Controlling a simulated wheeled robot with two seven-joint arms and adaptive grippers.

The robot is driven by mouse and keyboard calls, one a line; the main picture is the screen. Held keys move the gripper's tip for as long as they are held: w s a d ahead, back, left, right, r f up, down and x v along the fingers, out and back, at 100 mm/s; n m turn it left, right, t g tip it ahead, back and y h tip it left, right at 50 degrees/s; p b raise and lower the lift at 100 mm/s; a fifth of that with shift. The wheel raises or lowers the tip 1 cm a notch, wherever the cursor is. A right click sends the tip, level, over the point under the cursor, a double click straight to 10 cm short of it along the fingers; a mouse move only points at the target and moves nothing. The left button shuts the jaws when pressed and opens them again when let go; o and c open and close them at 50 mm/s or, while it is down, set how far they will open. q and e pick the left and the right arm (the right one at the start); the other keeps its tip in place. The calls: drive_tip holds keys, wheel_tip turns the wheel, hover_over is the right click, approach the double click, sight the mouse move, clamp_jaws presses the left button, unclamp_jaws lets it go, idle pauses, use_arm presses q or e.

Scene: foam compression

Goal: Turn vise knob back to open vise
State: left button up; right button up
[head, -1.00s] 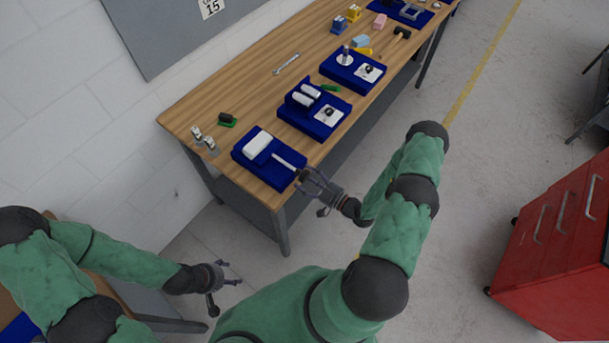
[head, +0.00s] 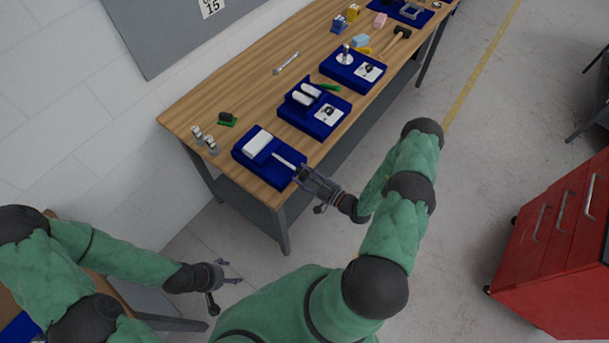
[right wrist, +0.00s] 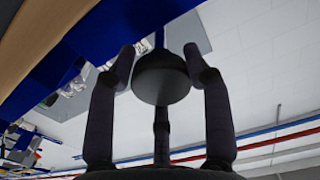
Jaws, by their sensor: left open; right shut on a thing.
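The vise (head: 268,155) is a blue base with a white block and a pale rod, at the near left corner of the wooden bench. The rod points toward the bench's front edge. My right gripper (head: 303,175) is at the rod's outer end. In the right wrist view, a dark round knob (right wrist: 161,80) sits between the fingers of my right gripper (right wrist: 160,58), which is shut on it. In the head view the knob is hidden by the fingers. My left gripper (head: 232,272) is open and empty, low and away from the bench.
Two more blue fixtures (head: 315,110) stand farther along the bench (head: 245,95). A green-based brush (head: 227,119) and small metal pieces (head: 205,139) lie left of the vise. A red drawer cabinet (head: 560,240) stands at the right. The floor between is clear.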

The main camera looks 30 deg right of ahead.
drive_tip(key=shift+a+f, duration=0.15)
drive_tip(key=shift+f, duration=0.05)
